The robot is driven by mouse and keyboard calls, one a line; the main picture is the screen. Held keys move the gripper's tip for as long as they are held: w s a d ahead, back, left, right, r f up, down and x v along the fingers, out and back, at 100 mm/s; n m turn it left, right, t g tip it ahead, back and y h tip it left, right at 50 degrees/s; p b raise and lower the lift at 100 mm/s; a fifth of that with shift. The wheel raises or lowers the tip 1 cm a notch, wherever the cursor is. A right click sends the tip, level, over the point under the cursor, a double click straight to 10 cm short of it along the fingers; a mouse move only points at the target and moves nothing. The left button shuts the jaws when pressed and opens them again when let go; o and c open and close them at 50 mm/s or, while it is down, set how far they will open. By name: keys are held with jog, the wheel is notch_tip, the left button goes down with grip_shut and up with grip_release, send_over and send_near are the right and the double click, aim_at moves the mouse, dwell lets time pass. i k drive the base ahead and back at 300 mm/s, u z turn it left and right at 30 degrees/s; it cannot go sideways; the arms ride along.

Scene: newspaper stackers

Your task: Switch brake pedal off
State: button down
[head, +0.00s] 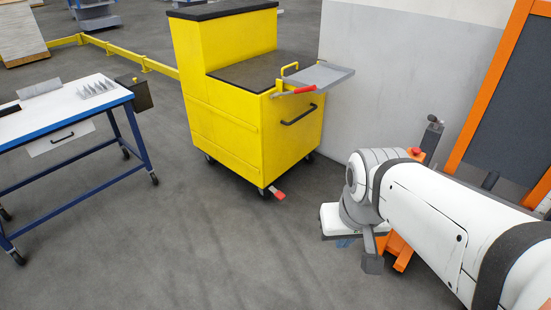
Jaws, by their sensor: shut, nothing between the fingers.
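The brake pedal (279,193) is a small red piece low at the front caster of the yellow cart (215,118). It sticks out just above the floor, and its tilt is too small to judge. My white arm comes in from the right edge and reaches toward the middle. My gripper (372,263) shows as a dark grey piece hanging below the arm's end, shut and empty. It is to the right of the pedal and nearer to me, clearly apart from it. Part of the wrist is hidden behind the arm.
The cart carries a grey side tray (315,77) with a red handle (296,91). A blue-framed table (60,108) stands at left. A pale wall panel (410,70) and an orange-framed board (510,90) are at right. The floor (200,240) before the cart is clear.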

aim_at(278, 194)
jog(key=i, duration=1.65)
jog(key=u, duration=0.05)
